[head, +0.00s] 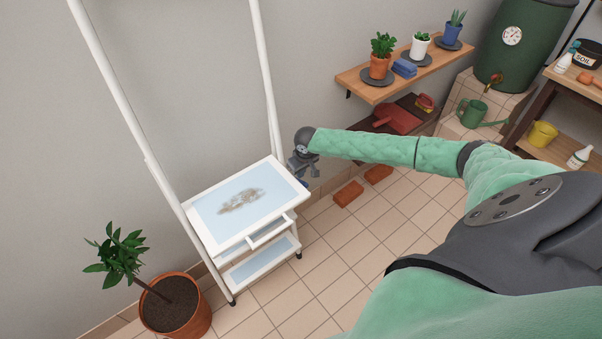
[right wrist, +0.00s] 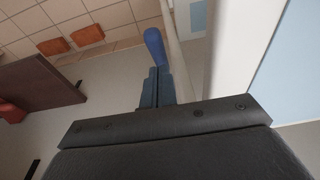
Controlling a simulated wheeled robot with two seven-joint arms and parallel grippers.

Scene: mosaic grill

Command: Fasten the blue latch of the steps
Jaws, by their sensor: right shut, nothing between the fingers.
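The white steps (head: 236,243) stand against the wall with pale blue treads and two tall white rails. A brown smear marks the top tread. My right gripper (head: 304,170) is at the right side of the top tread, beside the frame. In the right wrist view my right gripper's fingers (right wrist: 156,86) are shut with nothing between them. The blue latch (right wrist: 154,44) shows just beyond the fingertips, next to the white side rail. I cannot tell whether the fingers touch it. In the head view the gripper mostly hides the latch. My left gripper is not in view.
A potted plant (head: 174,304) stands left of the steps. Orange bricks (head: 348,193) lie on the tiled floor to the right. A wooden shelf (head: 407,72) with small pots and a dark lower shelf (right wrist: 38,82) are on the wall. Open floor lies in front.

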